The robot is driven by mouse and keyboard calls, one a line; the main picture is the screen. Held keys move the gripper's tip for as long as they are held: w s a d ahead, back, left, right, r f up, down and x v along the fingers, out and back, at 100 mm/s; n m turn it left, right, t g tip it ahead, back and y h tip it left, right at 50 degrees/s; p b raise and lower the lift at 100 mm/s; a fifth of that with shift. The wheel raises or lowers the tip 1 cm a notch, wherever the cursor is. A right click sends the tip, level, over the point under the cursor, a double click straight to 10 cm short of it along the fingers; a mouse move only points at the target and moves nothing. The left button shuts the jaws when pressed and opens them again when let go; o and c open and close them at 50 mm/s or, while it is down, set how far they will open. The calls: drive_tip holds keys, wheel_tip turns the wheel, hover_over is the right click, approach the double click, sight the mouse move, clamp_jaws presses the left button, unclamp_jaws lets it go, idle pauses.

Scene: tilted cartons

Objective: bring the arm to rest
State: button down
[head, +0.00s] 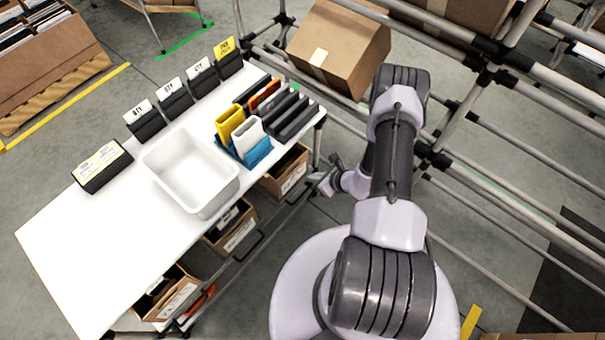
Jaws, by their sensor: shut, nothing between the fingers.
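My arm rises from my base and bends over at the right of the table. My gripper (329,181) is small in the head view, beside the table's right edge and off its top. It is shut and holds nothing I can see. It is apart from the table and from the shelf rack. The white table (75,235) stands to its left.
The table bears a white bin (190,172), a blue holder (257,154) with yellow, white and dark cases, and several label stands (102,166). Tilted cartons (289,172) sit below it. A pipe rack (500,75) with a large carton (338,46) stands close behind my arm.

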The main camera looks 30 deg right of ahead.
drive_tip(key=w+a+r+n+g+y, duration=0.15)
drive_tip(key=a+r+n, duration=0.25)
drive_tip(key=r, duration=0.7)
drive_tip(key=w+a+r+n+y, duration=0.2)
drive_tip(key=a+r+n, duration=0.25)
drive_tip(key=r, duration=0.65)
drive_tip(key=w+a+r+n+g+y, duration=0.15)
drive_tip(key=a+r+n, duration=0.25)
drive_tip(key=r, duration=0.7)
drive_tip(key=s+a+r+n+g+h, duration=0.1)
drive_tip(key=s+a+r+n, duration=0.65)
drive_tip(key=r, duration=0.45)
drive_tip(key=s+r+n+t+h, duration=0.1)
drive_tip(key=s+r+n+h, duration=0.4)
drive_tip(key=s, duration=0.9)
wheel_tip(320, 180, up, 3)
drive_tip(key=n, duration=0.2)
drive_tip(key=shift+n+p, duration=0.3)
drive_tip(key=shift+s+d, duration=0.1)
